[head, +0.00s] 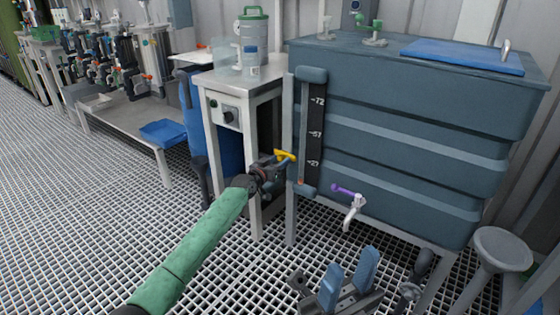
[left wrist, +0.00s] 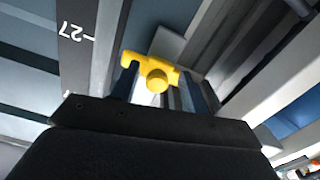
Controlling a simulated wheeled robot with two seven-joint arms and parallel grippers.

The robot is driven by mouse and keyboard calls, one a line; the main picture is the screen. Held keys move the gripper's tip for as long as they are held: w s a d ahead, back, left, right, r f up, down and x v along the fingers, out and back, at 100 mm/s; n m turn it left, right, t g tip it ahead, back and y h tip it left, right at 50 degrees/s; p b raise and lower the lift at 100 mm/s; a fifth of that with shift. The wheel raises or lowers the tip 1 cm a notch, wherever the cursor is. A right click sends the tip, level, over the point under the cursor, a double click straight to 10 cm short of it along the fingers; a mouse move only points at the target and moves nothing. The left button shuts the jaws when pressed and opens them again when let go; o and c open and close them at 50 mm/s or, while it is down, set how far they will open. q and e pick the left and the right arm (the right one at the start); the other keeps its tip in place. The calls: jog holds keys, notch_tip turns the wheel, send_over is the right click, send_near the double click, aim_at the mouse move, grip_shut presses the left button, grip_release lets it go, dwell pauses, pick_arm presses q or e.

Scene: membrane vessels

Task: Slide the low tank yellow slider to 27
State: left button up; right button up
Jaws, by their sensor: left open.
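The low tank (head: 410,130) is a blue-grey ribbed vessel with a dark scale (head: 314,135) marked 72, 57 and 27. The yellow slider (head: 286,156) sits beside the scale on its left, near the height of the 27 mark, apparently slightly above it. My left gripper (head: 272,170) is at the slider. In the left wrist view the yellow slider (left wrist: 152,72) lies between the open dark fingers (left wrist: 158,90), with the 27 mark (left wrist: 76,32) upside down to its left. Whether a finger touches it is unclear. My right gripper (head: 350,280) is open and empty, low in front.
A purple-handled tap (head: 350,198) juts from the tank's front, right of the scale. A funnel-like grey stand (head: 502,250) is at right. Open grating floor lies left.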

aim_at(279, 161)
pick_arm(q)
jog(key=p+v, duration=0.1)
jog(key=v, duration=0.4)
jog(key=shift+s, duration=0.1)
jog(key=shift+s+a, duration=0.5)
jog(key=shift+s, duration=0.1)
